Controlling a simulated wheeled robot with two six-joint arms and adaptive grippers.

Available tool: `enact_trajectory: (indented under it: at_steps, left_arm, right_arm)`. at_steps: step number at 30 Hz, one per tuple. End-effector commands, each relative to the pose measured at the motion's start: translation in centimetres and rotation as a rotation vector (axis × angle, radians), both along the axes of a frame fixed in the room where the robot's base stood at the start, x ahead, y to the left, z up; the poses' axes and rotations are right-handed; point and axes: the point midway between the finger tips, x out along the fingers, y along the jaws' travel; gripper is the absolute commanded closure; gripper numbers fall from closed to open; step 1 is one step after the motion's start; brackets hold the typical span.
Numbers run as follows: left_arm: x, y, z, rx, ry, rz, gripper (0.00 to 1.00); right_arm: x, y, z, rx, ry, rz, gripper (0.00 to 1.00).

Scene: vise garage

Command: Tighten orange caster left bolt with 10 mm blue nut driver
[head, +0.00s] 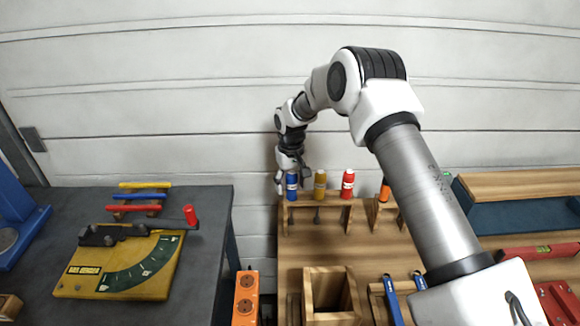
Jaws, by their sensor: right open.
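The blue nut driver (292,186) stands upright at the left end of a wooden rack (318,204) at the back of the wooden bench. My right gripper (287,178) is open at the blue handle, with its fingers pointing down. I cannot tell whether the fingers touch the handle. My left gripper is out of view. I see no orange caster or bolt in this view.
An orange handle (385,190) is further right. A wooden box (331,293) and blue-handled tools (391,300) are nearer. A dark table (205,215) holds a yellow bender (120,265).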

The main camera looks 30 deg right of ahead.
Motion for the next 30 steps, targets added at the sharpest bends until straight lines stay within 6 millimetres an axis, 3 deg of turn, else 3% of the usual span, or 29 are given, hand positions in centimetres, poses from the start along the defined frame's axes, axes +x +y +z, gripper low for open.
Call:
enact_trajectory:
  at_steps: [4, 11, 16, 19, 20, 22, 30]
  left_arm:
    - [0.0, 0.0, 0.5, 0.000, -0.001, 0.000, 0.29]
    - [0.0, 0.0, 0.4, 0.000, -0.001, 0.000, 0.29]
    - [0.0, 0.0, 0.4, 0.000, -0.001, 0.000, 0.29]
    - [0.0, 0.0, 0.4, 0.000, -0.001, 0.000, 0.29]
    - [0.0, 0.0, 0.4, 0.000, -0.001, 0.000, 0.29]
    - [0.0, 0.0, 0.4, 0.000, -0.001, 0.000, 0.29]
    - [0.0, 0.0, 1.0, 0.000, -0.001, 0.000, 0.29]
  right_arm:
    - [0.0, 0.0, -1.2, 0.000, -0.001, 0.000, 0.38]
    - [0.0, 0.0, -1.4, 0.000, -0.002, 0.000, 0.38]
    - [0.0, 0.0, -1.4, 0.000, -0.001, 0.001, 0.98]
    - [0.0, 0.0, -1.4, 0.000, -0.001, 0.001, 1.00]
    - [0.0, 0.0, -1.4, 0.000, -0.001, 0.001, 0.73]
    - [0.0, 0.0, -1.4, 0.000, -0.001, 0.001, 0.97]
    - [0.0, 0.0, -0.6, 0.000, 0.000, 0.001, 1.00]
